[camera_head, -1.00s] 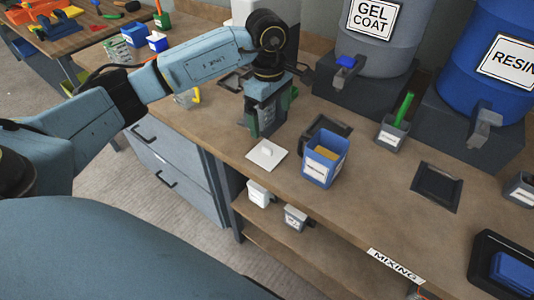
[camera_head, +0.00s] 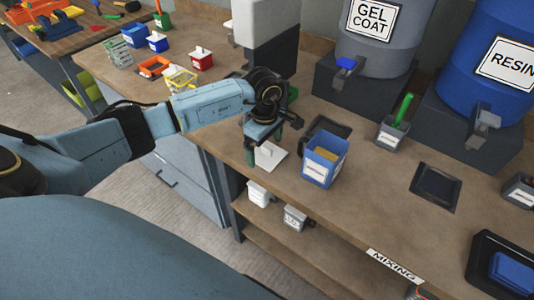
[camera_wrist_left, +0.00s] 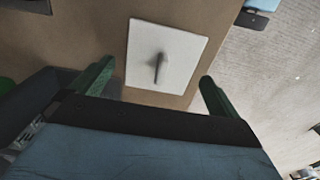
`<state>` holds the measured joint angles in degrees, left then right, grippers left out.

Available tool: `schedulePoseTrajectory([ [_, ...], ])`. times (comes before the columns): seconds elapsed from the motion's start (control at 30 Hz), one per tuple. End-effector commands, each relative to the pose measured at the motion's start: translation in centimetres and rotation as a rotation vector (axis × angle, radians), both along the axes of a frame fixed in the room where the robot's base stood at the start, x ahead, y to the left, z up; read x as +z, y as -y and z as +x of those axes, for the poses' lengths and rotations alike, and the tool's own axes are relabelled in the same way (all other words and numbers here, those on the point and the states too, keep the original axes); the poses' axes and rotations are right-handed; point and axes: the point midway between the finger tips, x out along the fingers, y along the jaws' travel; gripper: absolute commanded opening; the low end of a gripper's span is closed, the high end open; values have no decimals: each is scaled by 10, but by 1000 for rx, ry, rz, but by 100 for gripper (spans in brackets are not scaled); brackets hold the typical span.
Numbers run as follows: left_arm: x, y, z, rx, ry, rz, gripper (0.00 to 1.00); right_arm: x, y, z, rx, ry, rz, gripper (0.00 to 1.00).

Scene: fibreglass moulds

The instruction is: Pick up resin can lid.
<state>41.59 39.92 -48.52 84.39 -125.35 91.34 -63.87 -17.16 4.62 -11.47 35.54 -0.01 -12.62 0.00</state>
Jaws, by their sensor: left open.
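The resin can lid, a flat white square plate with a small upright handle (camera_head: 272,157), lies on the wooden bench near its front edge. It also shows whole in the left wrist view (camera_wrist_left: 180,45), its handle near the middle. My left gripper (camera_head: 264,146) points down just over the lid, its green fingers hiding part of it. A blue open can (camera_head: 323,172) with a white label stands right of the lid. My right gripper does not show.
A dark tray (camera_head: 322,128) lies behind the blue can. A grey gel coat drum (camera_head: 375,55) and a blue resin drum (camera_head: 490,85) stand at the back. Small white and grey tubs (camera_head: 295,218) sit on the shelf below.

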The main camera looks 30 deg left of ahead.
Motion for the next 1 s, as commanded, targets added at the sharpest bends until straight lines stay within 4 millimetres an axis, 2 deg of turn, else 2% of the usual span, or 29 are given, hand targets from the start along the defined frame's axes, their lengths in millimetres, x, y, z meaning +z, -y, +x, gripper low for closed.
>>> schedulePoseTrajectory([
  [0.1, -8, 0, 0, 1, -1, 1, 100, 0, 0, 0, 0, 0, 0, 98],
  [0.3, -8, 0, 0, 0, 0, 1, 100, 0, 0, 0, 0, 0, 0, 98],
  [0.63, -8, 0, 0, 0, 0, 1, 58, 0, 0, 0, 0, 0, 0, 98],
  [0.87, -6, 0, 0, 0, 1, 1, 57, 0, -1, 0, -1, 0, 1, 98],
  [1.0, 7, 0, 1, -1, 5, 0, 57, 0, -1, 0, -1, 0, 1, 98],
])
